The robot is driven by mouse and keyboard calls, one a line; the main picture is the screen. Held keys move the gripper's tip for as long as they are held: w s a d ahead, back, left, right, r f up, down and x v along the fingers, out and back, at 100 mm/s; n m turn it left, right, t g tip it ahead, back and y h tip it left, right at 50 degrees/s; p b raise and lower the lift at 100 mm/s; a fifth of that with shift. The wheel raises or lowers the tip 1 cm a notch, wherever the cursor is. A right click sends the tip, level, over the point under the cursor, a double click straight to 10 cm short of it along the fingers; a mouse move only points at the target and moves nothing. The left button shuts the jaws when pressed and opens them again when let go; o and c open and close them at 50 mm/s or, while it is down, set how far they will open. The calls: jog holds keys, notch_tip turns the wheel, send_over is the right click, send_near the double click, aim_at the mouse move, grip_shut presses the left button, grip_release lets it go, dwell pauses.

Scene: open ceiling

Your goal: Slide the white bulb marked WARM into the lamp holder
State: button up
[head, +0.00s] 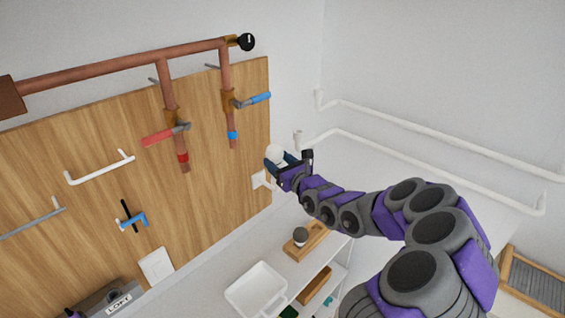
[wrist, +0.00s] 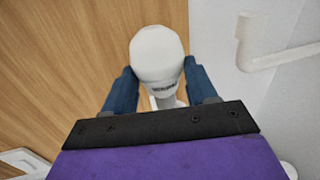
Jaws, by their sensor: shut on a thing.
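My gripper (head: 283,166) is shut on a white bulb (head: 275,152), raised near the right edge of the wooden panel. In the wrist view the bulb (wrist: 157,55) sits between the two blue fingers (wrist: 160,88), with small dark lettering near its neck that is too blurred to read. A pale fitting (head: 260,180) on the panel's right edge shows just beyond and below the gripper; I cannot tell whether it is the lamp holder. A white piece also shows behind the bulb's neck in the wrist view, mostly hidden.
Copper pipes with a red handle (head: 160,135) and a blue handle (head: 258,99) stand out from the wooden panel (head: 215,190). White pipes (head: 420,170) run along the right wall. Below are a white tray (head: 240,296) and a wooden block with a dark-topped cup (head: 299,236).

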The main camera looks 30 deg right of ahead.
jog(key=shift+a+b, duration=0.35)
jog(key=shift+d+p, duration=0.4)
jog(key=shift+d, duration=0.5)
jog(key=shift+a, duration=0.25)
dwell(0.3)
jog(key=shift+d, duration=0.3)
jog(key=shift+a+f+b, duration=0.1)
jog(key=shift+f+b, duration=0.55)
jog(key=shift+f, duration=1.05)
jog(key=o, duration=1.3)
jog(key=shift+s, duration=0.15)
